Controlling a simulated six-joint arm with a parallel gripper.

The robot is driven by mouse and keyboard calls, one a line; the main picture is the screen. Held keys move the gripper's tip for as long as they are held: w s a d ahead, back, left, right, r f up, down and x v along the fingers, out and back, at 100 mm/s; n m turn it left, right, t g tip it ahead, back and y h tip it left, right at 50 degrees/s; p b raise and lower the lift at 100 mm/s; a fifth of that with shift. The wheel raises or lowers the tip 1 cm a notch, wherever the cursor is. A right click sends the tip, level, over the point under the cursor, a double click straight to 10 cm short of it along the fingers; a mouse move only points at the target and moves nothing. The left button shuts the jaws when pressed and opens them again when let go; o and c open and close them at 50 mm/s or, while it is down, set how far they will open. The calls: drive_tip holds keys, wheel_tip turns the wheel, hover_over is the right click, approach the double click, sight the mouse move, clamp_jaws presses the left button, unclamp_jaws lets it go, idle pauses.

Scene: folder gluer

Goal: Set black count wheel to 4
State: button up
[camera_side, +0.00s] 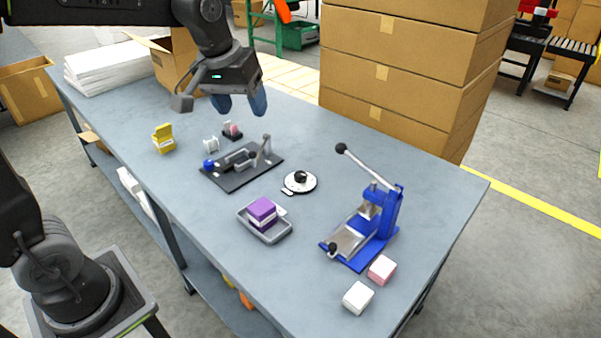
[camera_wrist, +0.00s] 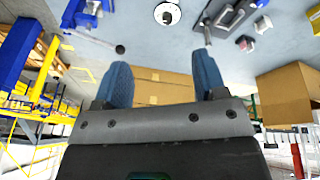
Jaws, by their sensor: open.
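The black count wheel (camera_side: 300,176) is a black knob on a round white dial (camera_side: 309,186), lying on the table right of the dark fixture. The dial also shows at the top of the wrist view (camera_wrist: 167,14). Its markings are too small to read, so its setting cannot be told. My gripper (camera_side: 240,108) has blue fingers. It hangs above the back of the table, up and left of the dial in the side view, and touches nothing. In the wrist view its fingers (camera_wrist: 163,78) are apart with nothing between them.
Around the dial are a dark fixture with a blue ball (camera_side: 240,170), a blue lever press (camera_side: 385,222) and a grey tray with purple and white blocks (camera_side: 266,237). Pink (camera_side: 382,269) and white (camera_side: 358,297) blocks lie in front. Stacked cartons (camera_side: 395,75) stand behind the table.

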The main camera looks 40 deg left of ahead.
drive_tip(key=w+a+f+n+g, duration=0.1)
drive_tip(key=w+f+n, duration=0.15)
drive_tip(key=w, duration=0.45)
drive_tip(key=w+a+f+n+g, duration=0.1)
drive_tip(key=w+a+f, duration=0.1)
drive_tip(key=w+f, duration=0.3)
drive_tip(key=n+g, duration=0.1)
drive_tip(key=n, duration=0.3)
hover_over(300, 174)
wheel_tip(300, 174, down, 11)
wheel_tip(300, 174, down, 13)
drive_tip(key=shift+f, duration=0.1)
drive_tip(key=shift+c, duration=0.5)
drive_tip(key=c, duration=0.8)
